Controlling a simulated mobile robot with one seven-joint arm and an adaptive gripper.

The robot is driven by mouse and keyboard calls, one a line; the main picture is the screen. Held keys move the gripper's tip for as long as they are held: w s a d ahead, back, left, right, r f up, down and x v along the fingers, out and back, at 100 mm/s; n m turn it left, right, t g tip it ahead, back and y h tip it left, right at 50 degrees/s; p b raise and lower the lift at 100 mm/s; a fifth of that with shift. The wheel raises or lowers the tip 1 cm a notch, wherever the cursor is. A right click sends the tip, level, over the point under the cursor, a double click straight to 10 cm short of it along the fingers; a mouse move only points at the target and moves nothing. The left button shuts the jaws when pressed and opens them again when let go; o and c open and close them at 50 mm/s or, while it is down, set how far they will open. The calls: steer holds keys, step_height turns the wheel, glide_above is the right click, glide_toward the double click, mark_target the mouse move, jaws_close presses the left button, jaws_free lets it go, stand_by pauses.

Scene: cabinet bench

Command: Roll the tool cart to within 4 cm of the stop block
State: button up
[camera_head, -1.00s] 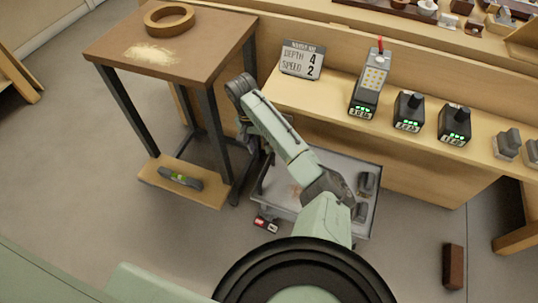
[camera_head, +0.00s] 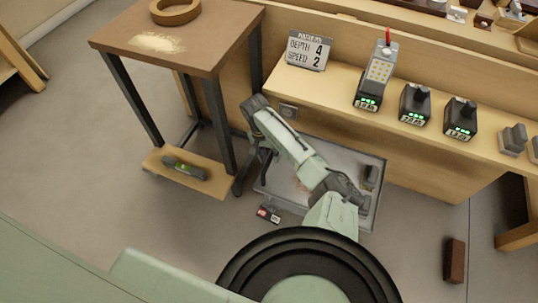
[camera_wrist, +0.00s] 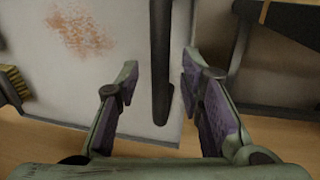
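The tool cart (camera_head: 330,153) has a grey top with a rusty stain and stands on the floor beside the bench, partly hidden by my arm in the head view. Its top also shows in the wrist view (camera_wrist: 90,85). The stop block, a brown upright block (camera_head: 455,261), stands on the floor to the right, with a clear gap between it and the cart. My gripper (camera_wrist: 160,62) is open, with the cart's dark handle bar (camera_wrist: 161,95) between its fingers. Gaps show on both sides of the bar. In the head view the fingers are hard to make out.
A brown-topped table (camera_head: 190,45) with a low shelf holding a level (camera_head: 185,169) stands left of the cart. The bench (camera_head: 335,95) runs behind, with a sign and chargers on it. Dark items (camera_head: 371,176) lie on the cart. The floor between cart and block looks clear.

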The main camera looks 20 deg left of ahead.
steer(key=shift+c, duration=0.5)
jaws_close()
